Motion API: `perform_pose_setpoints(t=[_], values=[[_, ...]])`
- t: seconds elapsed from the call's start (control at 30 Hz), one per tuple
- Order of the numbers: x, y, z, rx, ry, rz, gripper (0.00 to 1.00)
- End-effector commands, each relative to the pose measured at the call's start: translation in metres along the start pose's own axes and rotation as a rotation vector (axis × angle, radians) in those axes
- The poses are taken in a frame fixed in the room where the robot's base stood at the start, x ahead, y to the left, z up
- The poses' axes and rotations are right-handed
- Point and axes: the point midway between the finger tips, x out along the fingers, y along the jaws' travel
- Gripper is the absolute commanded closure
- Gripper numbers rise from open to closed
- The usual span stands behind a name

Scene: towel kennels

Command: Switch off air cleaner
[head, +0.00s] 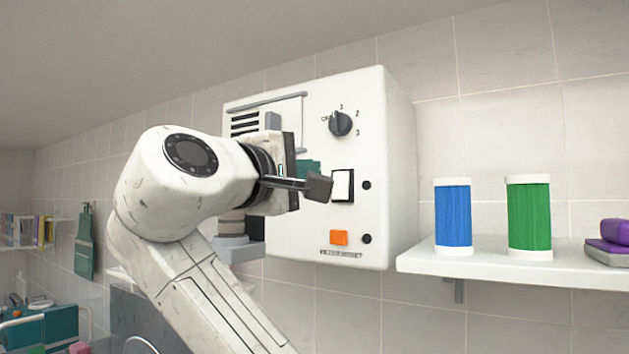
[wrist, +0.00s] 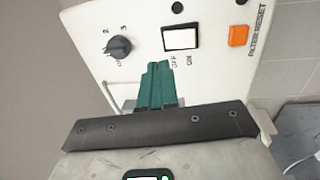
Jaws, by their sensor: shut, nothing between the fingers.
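The air cleaner (head: 290,235) is a white box on the tiled wall. Its front has a dark dial (head: 340,123) marked OFF, 1, 2, 3, a white rocker switch (head: 342,186) in a black frame, and an orange button (head: 339,237). In the wrist view the dial (wrist: 119,46), the rocker (wrist: 181,38) and the orange button (wrist: 238,35), lettered FILTER RESET, all show. I cannot tell the dial's exact setting or which way the rocker is pressed. My gripper (head: 312,168) is shut and empty, its teal fingers (wrist: 158,70) just left of the rocker in the head view. Contact is unclear.
A white shelf (head: 520,263) right of the box holds a blue spool (head: 453,216), a green spool (head: 530,217) and purple items (head: 613,236). Vent slots (head: 245,122) on the box are partly behind my arm. Wall tiles above the shelf are clear.

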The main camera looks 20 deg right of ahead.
Motion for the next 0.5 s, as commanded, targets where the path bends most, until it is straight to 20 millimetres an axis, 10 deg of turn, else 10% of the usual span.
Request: perform_pose_setpoints(t=[0.5], values=[[-0.061, 0.017, 0.0, 0.0, 0.002, 0.001, 1.0]])
